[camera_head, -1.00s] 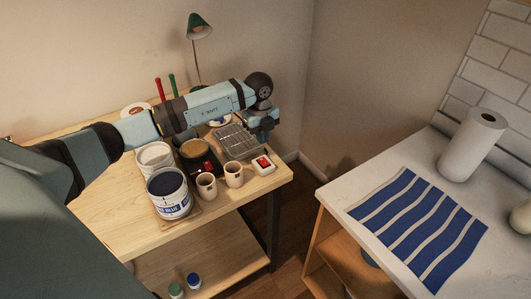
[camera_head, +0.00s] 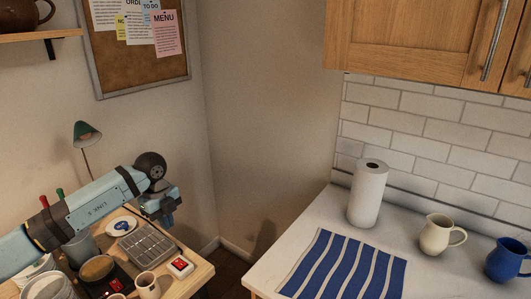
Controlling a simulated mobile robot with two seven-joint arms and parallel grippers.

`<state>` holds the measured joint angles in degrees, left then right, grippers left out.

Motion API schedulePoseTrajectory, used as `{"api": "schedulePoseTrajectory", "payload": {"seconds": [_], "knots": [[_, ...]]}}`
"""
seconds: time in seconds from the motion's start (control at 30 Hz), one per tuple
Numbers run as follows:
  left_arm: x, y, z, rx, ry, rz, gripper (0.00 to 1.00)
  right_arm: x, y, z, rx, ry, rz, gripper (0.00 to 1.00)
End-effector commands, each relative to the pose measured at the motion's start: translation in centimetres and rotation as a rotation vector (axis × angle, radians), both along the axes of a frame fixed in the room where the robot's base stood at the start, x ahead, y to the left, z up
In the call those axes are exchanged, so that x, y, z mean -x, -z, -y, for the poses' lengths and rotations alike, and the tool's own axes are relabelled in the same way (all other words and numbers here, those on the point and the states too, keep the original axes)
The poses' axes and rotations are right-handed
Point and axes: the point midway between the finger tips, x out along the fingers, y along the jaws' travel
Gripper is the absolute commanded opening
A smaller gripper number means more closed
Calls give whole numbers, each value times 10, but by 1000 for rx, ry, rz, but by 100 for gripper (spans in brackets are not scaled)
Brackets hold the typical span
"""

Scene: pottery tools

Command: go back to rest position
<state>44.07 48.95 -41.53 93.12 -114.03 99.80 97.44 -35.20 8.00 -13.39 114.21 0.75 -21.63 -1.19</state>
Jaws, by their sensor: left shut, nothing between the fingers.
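My left arm (camera_head: 95,200) comes in from the left over the wooden table. Its gripper (camera_head: 168,216) points down, shut and empty, above the table's far right part. It appears just beyond the grey compartment tray (camera_head: 146,242) and apart from it; the exact height is hard to tell. My right gripper is out of the picture.
On the wooden table (camera_head: 204,274) are a white-and-red box (camera_head: 181,265), a cup (camera_head: 147,286), a plate (camera_head: 121,226) and a green lamp (camera_head: 87,134). The counter at right holds a striped cloth (camera_head: 345,268), paper roll (camera_head: 368,194), cream jug (camera_head: 437,236) and blue jug (camera_head: 508,260).

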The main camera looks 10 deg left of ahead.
Motion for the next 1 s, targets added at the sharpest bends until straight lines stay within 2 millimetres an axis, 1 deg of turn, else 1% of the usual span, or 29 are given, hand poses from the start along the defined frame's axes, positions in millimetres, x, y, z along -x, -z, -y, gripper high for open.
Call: {"api": "schedulePoseTrajectory", "payload": {"seconds": [0.07, 0.17, 0.27, 0.3, 0.37, 0.4, 0.47, 0.5, 0.53, 0.6, 0.67, 0.7, 0.77, 0.8, 0.87, 0.9, 0.97, 1.0], "knots": [[1, 4, 9, 31, 21, 11, 0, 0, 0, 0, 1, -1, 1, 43], [4, 15, 44, 154, 94, 53, 0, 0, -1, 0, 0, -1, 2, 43], [13, 25, 106, 390, 202, 146, 0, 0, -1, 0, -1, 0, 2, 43], [19, 25, 136, 511, 241, 199, 0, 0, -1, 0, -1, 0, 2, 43], [30, 18, 180, 708, 281, 296, 0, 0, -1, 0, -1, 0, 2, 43], [37, 10, 204, 833, 287, 363, 0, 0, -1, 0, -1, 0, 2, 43], [46, -5, 234, 1010, 268, 473, 0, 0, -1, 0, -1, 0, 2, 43], [51, -18, 248, 1116, 236, 547, 0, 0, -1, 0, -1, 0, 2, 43], [54, -27, 256, 1190, 202, 602, 0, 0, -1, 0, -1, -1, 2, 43], [60, -47, 267, 1332, 97, 724, 0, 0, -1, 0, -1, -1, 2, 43], [64, -61, 268, 1426, -21, 825, 0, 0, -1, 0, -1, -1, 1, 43], [65, -69, 265, 1476, -116, 888, 0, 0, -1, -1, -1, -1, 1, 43], [68, -77, 255, 1526, -285, 976, 0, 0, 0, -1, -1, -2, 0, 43], [69, -78, 245, 1540, -413, 1028, 0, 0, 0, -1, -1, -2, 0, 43], [72, -75, 227, 1527, -614, 1088, 0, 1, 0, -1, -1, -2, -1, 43], [76, -69, 214, 1500, -754, 1112, 0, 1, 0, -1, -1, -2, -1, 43], [84, -54, 195, 1426, -960, 1127, 0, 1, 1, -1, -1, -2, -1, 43], [91, -42, 182, 1362, -1093, 1120, 0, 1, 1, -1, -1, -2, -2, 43]]}}
